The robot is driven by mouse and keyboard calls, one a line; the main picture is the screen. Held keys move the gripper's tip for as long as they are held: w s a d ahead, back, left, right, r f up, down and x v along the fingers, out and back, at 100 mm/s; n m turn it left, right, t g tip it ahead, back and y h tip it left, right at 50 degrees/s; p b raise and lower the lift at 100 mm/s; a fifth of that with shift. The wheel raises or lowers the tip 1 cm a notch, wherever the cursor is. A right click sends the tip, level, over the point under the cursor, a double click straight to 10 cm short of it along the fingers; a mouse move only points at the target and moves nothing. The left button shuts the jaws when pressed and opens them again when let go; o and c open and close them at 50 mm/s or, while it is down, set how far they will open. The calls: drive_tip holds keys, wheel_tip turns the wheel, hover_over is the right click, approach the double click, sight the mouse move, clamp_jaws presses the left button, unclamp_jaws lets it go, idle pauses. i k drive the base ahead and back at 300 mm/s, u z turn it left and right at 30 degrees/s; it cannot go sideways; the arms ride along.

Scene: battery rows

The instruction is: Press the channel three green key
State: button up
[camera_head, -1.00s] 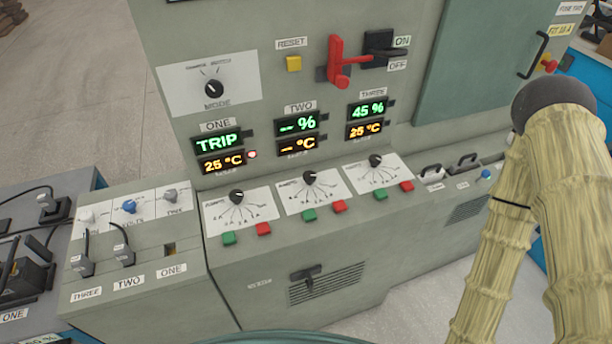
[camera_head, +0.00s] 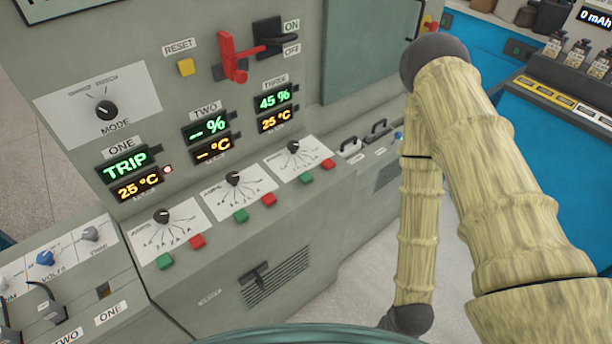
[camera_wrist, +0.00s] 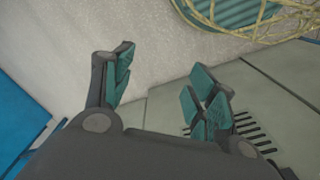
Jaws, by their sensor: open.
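The channel three green key (camera_head: 306,178) sits on the sloped console ledge in the head view, below the dial panel under the THREE display (camera_head: 274,109). A red key (camera_head: 328,164) is just to its right. The display reads 45 % and 25 °C. My gripper (camera_wrist: 160,88) shows in the wrist view with its two teal-padded fingers spread and nothing between them. It hangs over the floor beside a grey vented cabinet face. The green key is not visible in the wrist view.
Channel two's green key (camera_head: 240,215) and channel one's green key (camera_head: 165,261) lie along the same ledge. A red lever (camera_head: 232,60) sticks out above the displays. A black handle (camera_head: 254,275) projects from the front. A blue bench (camera_head: 545,160) stands at right.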

sight(305, 177)
drive_tip(key=z, duration=1.6)
drive_tip(key=k, duration=1.05)
drive_tip(key=u, duration=1.5)
drive_tip(key=i, duration=0.5)
drive_tip(key=u, duration=0.05)
